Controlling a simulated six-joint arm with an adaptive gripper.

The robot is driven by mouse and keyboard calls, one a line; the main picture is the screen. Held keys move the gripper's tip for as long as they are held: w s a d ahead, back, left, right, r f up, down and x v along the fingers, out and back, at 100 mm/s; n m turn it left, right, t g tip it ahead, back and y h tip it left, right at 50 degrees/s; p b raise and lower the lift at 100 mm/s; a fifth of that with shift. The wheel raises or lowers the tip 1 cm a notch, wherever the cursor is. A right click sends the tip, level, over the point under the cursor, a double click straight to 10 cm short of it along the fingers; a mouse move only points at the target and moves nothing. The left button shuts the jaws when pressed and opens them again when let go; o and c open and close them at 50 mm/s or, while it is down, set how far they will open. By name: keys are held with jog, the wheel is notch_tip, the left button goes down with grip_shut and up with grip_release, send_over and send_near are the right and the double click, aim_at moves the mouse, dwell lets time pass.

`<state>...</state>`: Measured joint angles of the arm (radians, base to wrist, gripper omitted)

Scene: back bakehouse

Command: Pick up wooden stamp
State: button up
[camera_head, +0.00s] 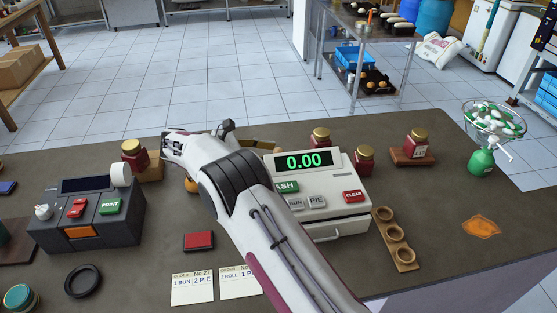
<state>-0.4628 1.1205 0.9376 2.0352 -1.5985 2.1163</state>
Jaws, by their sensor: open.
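I cannot make out the wooden stamp for certain. A small rounded tan thing (190,185) shows at the left edge of my arm, mostly hidden behind it, and it may be the stamp. My gripper (176,146) is open above the counter (340,136), near the left jar and up and left of the till. It appears empty. The counter just beneath the gripper and arm is largely hidden. A red ink pad (199,241) lies on the counter, left of my forearm.
The till (345,203) stands right of my arm, the label printer (88,222) to the left. Red jars (133,152) stand along the back. Two order tickets (192,289) lie in front. A wooden holder (396,240) and glass bowl (495,122) are right.

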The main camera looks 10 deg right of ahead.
jog(key=shift+x, duration=1.5)
grip_shut()
